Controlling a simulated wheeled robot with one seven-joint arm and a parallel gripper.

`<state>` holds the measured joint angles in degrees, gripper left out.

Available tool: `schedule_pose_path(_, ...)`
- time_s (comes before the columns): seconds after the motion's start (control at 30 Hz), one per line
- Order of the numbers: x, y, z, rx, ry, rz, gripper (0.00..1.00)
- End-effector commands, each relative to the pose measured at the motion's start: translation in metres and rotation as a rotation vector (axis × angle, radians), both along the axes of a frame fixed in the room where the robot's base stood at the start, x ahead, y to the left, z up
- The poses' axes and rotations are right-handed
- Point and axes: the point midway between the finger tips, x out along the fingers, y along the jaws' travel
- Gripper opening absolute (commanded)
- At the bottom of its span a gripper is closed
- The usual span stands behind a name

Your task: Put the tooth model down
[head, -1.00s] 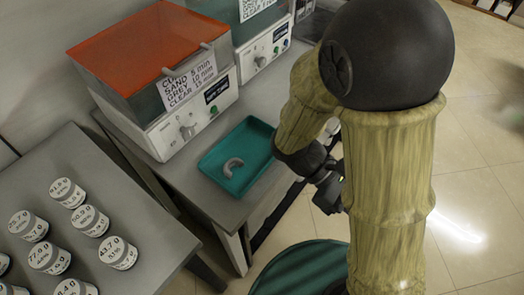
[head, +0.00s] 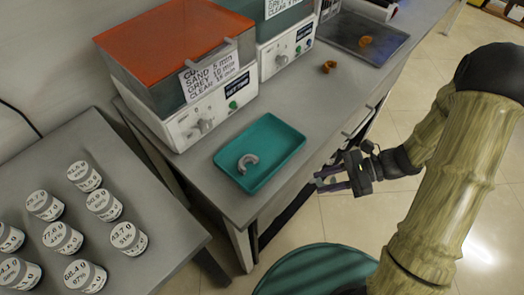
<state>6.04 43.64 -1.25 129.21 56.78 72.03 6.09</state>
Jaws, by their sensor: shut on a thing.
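My gripper (head: 330,183) is over the floor, just off the bench's front edge and right of the teal tray (head: 286,163). It points left toward the tray. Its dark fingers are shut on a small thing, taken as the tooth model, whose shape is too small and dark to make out. A grey arch-shaped model (head: 247,163) lies in the left part of the tray, apart from my gripper. Two orange arch-shaped pieces stand farther back: one on the bare bench (head: 329,67), one on a dark grey tray (head: 366,41).
The grey bench (head: 305,110) has bare room behind the teal tray. Two labelled machines, one with an orange lid (head: 175,50), line its back. A side table (head: 130,190) at left holds several labelled jars. A round teal surface (head: 315,270) is low in front.

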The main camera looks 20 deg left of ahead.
Motion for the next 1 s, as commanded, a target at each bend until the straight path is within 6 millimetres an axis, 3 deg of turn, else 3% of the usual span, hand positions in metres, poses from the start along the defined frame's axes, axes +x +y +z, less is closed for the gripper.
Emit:
schedule_pose_path(0.17,0.055,-0.031,-0.036,-0.001,0.004,-0.397,0.09)
schedule_pose_path(0.3,0.09,-0.066,-0.08,0.0,0.006,-0.681,0.09)
schedule_pose_path(0.4,0.107,-0.091,-0.117,-0.001,0.004,-0.842,0.09)
schedule_pose_path(0.53,0.119,-0.112,-0.15,-0.001,0.002,-0.964,0.09)
schedule_pose_path(0.7,0.124,-0.125,-0.168,0.0,-0.001,-1.038,0.09)
schedule_pose_path(1.0,0.125,-0.126,-0.167,0.0,-0.003,-1.045,0.09)
